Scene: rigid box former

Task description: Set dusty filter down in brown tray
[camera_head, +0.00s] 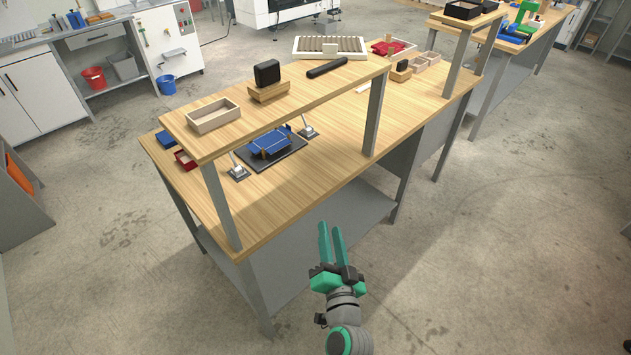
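A pleated panel with brown slats in a pale frame (330,46), which looks like the dusty filter, lies on the raised shelf at its far end. Dust on it cannot be made out. A shallow light-brown wooden tray (213,124) sits empty on the near left end of the same shelf; it may be the brown tray. My gripper (330,227) has two green fingers, apart with a narrow gap and nothing between them. It is over the floor in front of the bench, well away from the panel and the tray.
The raised shelf (330,84) stands on grey posts above the wooden bench. A black block in a wooden holder (268,88) and a black bar (327,67) lie on it. Under it is a blue part on a dark plate between clamps (270,148). Small wooden boxes (427,60) stand farther right.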

